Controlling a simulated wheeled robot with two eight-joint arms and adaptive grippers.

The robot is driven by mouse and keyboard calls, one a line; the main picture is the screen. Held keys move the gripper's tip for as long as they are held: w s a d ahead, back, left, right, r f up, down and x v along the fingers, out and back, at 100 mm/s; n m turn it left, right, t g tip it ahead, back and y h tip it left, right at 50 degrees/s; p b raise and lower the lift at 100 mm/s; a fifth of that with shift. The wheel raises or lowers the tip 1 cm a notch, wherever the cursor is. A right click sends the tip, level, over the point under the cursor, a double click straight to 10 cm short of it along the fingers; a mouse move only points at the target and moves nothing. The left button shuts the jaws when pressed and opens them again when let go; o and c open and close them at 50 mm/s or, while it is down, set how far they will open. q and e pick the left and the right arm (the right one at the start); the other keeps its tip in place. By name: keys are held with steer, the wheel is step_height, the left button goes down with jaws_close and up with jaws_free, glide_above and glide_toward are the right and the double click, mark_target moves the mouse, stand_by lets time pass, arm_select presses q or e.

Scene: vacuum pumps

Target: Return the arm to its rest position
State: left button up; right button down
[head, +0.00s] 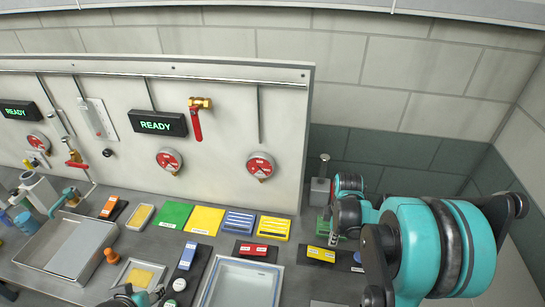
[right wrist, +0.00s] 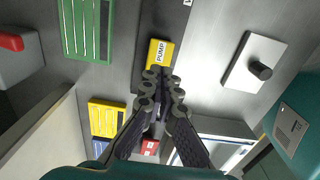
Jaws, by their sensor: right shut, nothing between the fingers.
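My right arm comes in from the right in the head view, and its gripper (head: 334,238) hangs over the right part of the bench. In the right wrist view the fingers of this gripper (right wrist: 161,84) are shut with nothing between them. Their tips appear right beside a yellow block marked PUMP (right wrist: 159,52), which lies on a dark plate; I cannot tell whether they touch it. The yellow block (head: 320,254) also shows in the head view. Part of what looks like my left gripper (head: 140,296) shows at the bottom edge; its fingers are too cut off to read.
A white panel (head: 225,95) with red gauges, pipes and two READY displays stands behind the bench. A red block (head: 253,249), coloured trays (head: 205,219) and a large metal tray (head: 240,285) crowd the bench. A grey post (head: 320,187) stands near my right gripper.

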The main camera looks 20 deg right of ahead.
steer(key=s+a+m+t+b, duration=0.3)
steer(key=a+m+b, duration=0.3)
steer(key=a, duration=0.2)
steer(key=s+a+m+t+b, duration=0.3)
steer(key=a+m+b, duration=0.3)
steer(key=a, duration=0.3)
steer(key=shift+s+a+r+t, duration=0.3)
steer(key=shift+s+r+t, duration=0.1)
steer(key=shift+t, duration=0.2)
